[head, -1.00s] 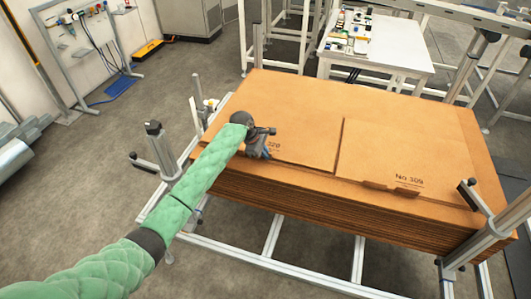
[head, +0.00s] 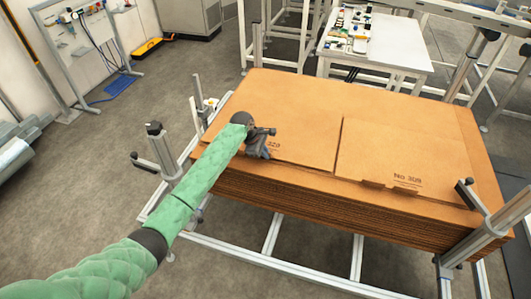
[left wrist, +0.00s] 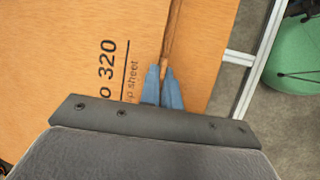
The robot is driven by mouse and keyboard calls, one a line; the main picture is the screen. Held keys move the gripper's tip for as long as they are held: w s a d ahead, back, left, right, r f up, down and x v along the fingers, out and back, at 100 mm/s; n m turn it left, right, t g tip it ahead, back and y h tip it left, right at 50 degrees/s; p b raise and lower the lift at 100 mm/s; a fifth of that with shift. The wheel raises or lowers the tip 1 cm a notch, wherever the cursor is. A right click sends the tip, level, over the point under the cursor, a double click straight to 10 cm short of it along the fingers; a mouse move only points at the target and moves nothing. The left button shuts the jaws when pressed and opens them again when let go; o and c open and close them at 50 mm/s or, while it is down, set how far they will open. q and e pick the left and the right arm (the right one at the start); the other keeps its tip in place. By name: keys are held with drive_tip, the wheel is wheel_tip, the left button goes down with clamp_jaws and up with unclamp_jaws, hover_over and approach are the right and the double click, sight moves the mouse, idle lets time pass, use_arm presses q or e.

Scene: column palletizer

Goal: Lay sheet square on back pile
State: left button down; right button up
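A sheet marked 320 (head: 290,122) lies flat on the left part of a wide cardboard stack (head: 330,200). Its print also shows in the left wrist view (left wrist: 60,60). My left gripper (head: 262,152) is at the sheet's front edge, partly hiding the number in the head view. In the left wrist view its blue fingers (left wrist: 163,72) are close together around a thin raised brown lip at that edge, and look shut on it. A second sheet, No 309 (head: 400,150), lies to the right with a tab at its front edge. My right gripper is not in view.
Metal posts (head: 160,150) and a rail frame (head: 310,270) surround the stack. A white table (head: 375,45) with small items stands behind it.

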use_arm(q)
drive_tip(key=shift+f+p, duration=0.3)
drive_tip(key=shift+f, duration=0.2)
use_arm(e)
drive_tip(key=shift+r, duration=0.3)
use_arm(q)
drive_tip(key=c, duration=1.5)
unclamp_jaws()
drive_tip(key=shift+c, duration=0.2)
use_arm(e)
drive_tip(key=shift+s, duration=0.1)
